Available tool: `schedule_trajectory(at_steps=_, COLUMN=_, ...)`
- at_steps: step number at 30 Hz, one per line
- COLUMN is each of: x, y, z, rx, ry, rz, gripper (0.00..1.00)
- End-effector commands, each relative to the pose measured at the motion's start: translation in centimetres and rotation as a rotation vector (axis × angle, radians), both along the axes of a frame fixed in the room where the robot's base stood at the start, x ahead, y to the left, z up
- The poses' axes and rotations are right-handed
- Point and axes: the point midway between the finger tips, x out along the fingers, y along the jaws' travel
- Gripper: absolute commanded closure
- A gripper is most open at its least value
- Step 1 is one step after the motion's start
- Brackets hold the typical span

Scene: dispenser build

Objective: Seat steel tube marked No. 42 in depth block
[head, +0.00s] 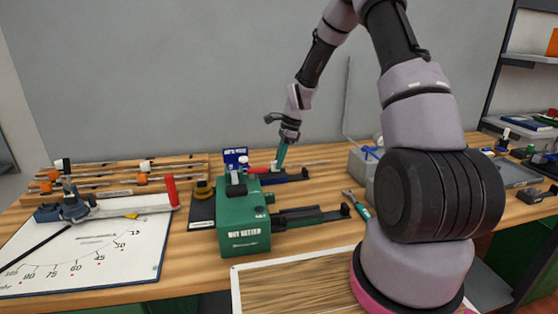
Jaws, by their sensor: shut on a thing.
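My gripper (287,138) is at the back middle of the bench, above and behind the green machine. It is shut on a slim teal-green thing (282,153) that points down and tilts a little. I cannot read a No. 42 mark on it or tell that it is the steel tube. Its lower end is close to a low dark blue piece (292,177) on the bench; I cannot tell whether they touch. I cannot tell for sure which piece is the depth block.
A green machine (243,222) with a black rail stands mid-bench. A white angle board (100,250) lies left, with racks of rods behind. A teal-handled tool (357,205) lies right of the rail. A grey box (361,162) stands behind it, partly hidden by my arm.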

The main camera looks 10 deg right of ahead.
Motion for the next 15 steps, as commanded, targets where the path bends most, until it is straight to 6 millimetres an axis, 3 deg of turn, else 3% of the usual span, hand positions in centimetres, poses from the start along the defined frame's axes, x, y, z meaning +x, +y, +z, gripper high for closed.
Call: schedule_trajectory(at_steps=15, x=0.01, y=0.01, z=-0.35, rx=0.0, ry=0.0, rz=0.0, gripper=1.0)
